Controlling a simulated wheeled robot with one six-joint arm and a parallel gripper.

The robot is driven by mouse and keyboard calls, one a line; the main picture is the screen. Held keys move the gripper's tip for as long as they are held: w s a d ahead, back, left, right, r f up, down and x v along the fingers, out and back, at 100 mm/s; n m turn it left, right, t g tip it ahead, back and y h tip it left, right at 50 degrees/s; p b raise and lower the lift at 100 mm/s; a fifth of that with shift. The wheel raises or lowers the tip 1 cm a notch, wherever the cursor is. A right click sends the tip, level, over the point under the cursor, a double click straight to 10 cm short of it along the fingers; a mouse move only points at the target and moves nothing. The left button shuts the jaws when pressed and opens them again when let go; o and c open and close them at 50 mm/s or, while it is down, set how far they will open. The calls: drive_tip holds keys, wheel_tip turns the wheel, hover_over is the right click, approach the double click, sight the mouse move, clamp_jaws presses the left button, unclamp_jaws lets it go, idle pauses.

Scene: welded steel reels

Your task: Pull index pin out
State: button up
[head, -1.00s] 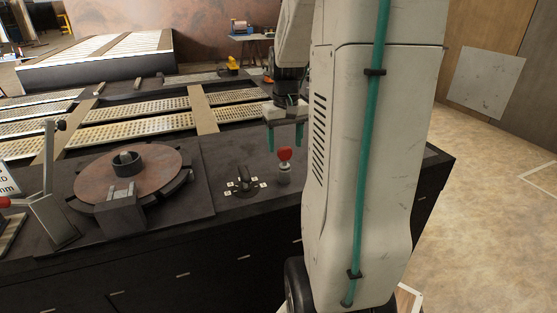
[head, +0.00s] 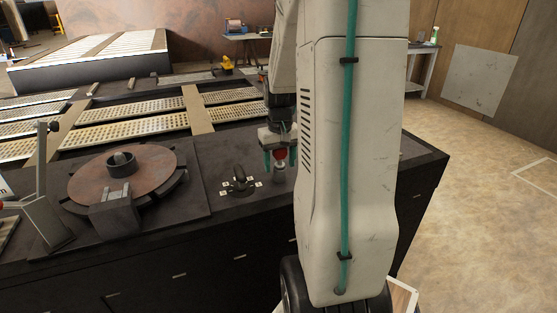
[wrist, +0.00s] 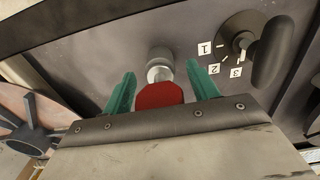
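The index pin, with a red knob (wrist: 160,95) over a silver collar (wrist: 159,64), stands upright on the dark bench top. In the head view the red knob (head: 280,154) shows between my fingers. My gripper (wrist: 160,70) has its two green fingers spread, one on each side of the knob, with a visible gap on both sides. In the head view my gripper (head: 279,167) points down over the pin. The pin's lower end is hidden in its mount.
A black selector handle (head: 239,174) with numbered labels stands just left of the pin. A round rusty turntable (head: 130,172) with a clamp block (head: 113,208) is further left, beside a grey lever (head: 42,180). Slatted panels lie behind.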

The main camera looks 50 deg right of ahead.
clamp_jaws()
drive_tip(key=shift+r, duration=0.75)
drive_tip(key=shift+r, duration=5.4)
